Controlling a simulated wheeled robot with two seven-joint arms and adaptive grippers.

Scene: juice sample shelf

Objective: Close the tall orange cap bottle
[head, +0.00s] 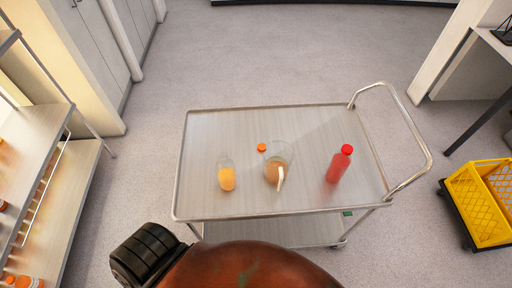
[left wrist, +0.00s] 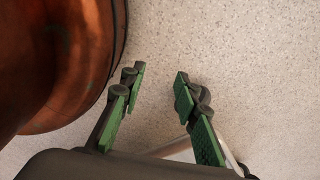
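An open bottle with orange juice (head: 227,177) stands upright on the left part of the metal cart (head: 210,123); its top is clear and has no cap on it. An orange cap (head: 262,147) lies on the cart behind and to the right of that bottle. My left gripper (left wrist: 158,95) shows in the left wrist view with its green-padded fingers apart and nothing between them, over bare floor. It is away from the bottle and the cap. My right gripper is in neither view.
A glass pitcher (head: 274,172) with brownish contents and a pale handle stands mid-cart. A red bottle with a red cap (head: 339,164) stands to its right. A shelf (head: 38,140) is at the left, a yellow crate (head: 478,205) at the right. The cart's back and front-left surfaces are clear.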

